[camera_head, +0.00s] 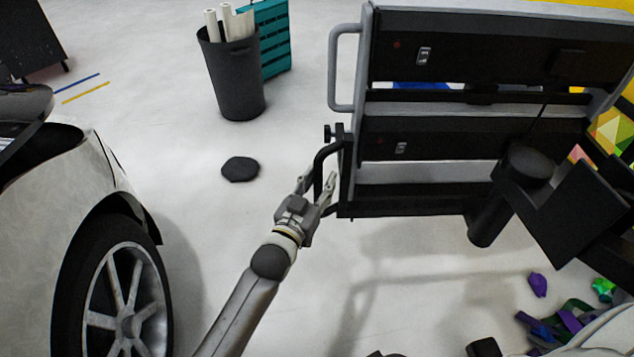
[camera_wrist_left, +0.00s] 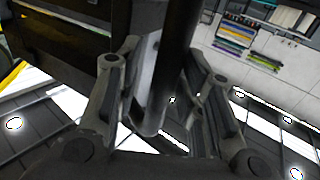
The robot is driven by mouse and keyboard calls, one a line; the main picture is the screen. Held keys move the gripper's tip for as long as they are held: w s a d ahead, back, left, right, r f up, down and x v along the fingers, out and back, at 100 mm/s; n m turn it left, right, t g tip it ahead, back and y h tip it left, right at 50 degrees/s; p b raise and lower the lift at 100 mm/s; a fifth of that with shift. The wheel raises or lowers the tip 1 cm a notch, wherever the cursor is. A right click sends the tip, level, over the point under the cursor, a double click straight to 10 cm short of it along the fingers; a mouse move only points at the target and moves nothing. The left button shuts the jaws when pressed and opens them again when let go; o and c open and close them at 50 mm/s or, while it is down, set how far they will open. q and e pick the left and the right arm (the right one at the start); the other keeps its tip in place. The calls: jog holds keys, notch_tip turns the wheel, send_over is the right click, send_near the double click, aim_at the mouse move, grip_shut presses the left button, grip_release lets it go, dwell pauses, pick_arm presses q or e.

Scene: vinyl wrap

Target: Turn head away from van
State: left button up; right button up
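The white van (camera_head: 95,180) stands at the left edge of the head view. Only a body corner and one wheel (camera_head: 128,315) show. My left gripper (camera_head: 322,188) is at the black side handle (camera_head: 319,160) of a dark wheeled-looking cart frame (camera_head: 440,135). Its two fingers lie on either side of the handle. In the left wrist view a dark upright bar (camera_wrist_left: 180,50) runs between the fingers (camera_wrist_left: 172,95). I cannot tell whether both fingers press on it.
A dark bin (camera_head: 235,80) with white rolls stands at the back, beside a teal crate (camera_head: 275,40). A black flat lump (camera_head: 240,169) lies on the floor. Purple and green scraps (camera_head: 565,320) lie at the lower right.

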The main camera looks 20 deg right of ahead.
pick_arm(q)
jog(key=shift+a, duration=0.15)
jog(key=shift+s+a, duration=0.15)
jog(key=v, duration=1.1)
jog(key=shift+s, duration=0.25)
dwell(0.5)
